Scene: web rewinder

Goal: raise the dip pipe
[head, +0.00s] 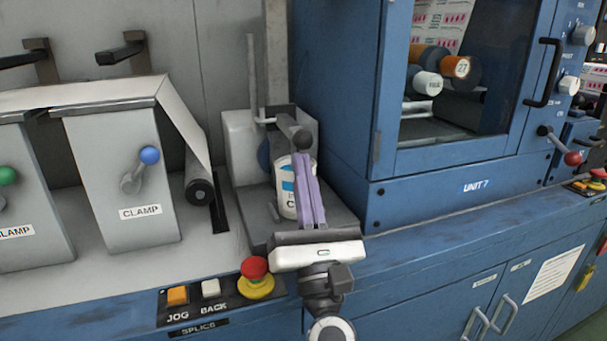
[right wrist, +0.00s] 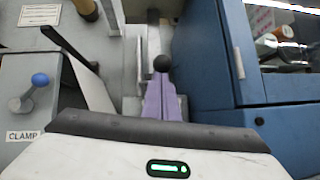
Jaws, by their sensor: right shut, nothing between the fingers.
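A thin grey upright pipe (head: 251,75), which looks like the dip pipe, stands at the grey pump-like unit and bends near its lower end. A dark arm with a round black knob (head: 301,139) points forward from this unit; the knob also shows in the right wrist view (right wrist: 162,63). A white can (head: 286,199) with a blue label stands below, partly hidden by my fingers. My right gripper (head: 305,160) has its purple fingers shut and empty, with the tips close to the knob; I cannot tell whether they touch it. My left gripper is not in view.
The blue cabinet (head: 343,120) of Unit 7 rises close on the right. A clamp block with a blue-knobbed lever (head: 149,155) and a roller (head: 199,190) are on the left. A red stop button (head: 254,268) and jog buttons sit at the front edge.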

